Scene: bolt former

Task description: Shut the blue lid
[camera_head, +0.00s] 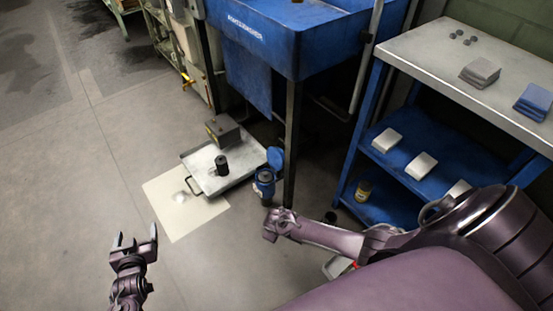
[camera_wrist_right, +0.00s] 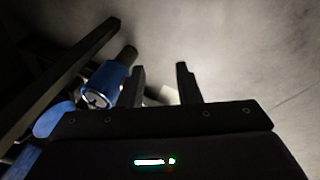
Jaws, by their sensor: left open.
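A small blue can (camera_head: 264,188) stands on the floor beside a dark post, just right of a metal tray. A round blue lid (camera_head: 275,157) stands raised at the can's back right side, so the can looks open. In the right wrist view the can (camera_wrist_right: 108,82) and the blue lid (camera_wrist_right: 53,120) lie left of the fingers. My right gripper (camera_head: 272,226) is in front of the can, apart from the lid; its fingers (camera_wrist_right: 160,70) are spread and empty. My left gripper (camera_head: 136,243) is open and empty over the floor at lower left.
A tray (camera_head: 240,172) with a black cylinder (camera_head: 221,164) and a grey box stands on a pale mat (camera_head: 170,208). A blue parts washer (camera_head: 290,30) stands behind the can. A blue shelf unit (camera_head: 358,140) is at right. The floor at left is clear.

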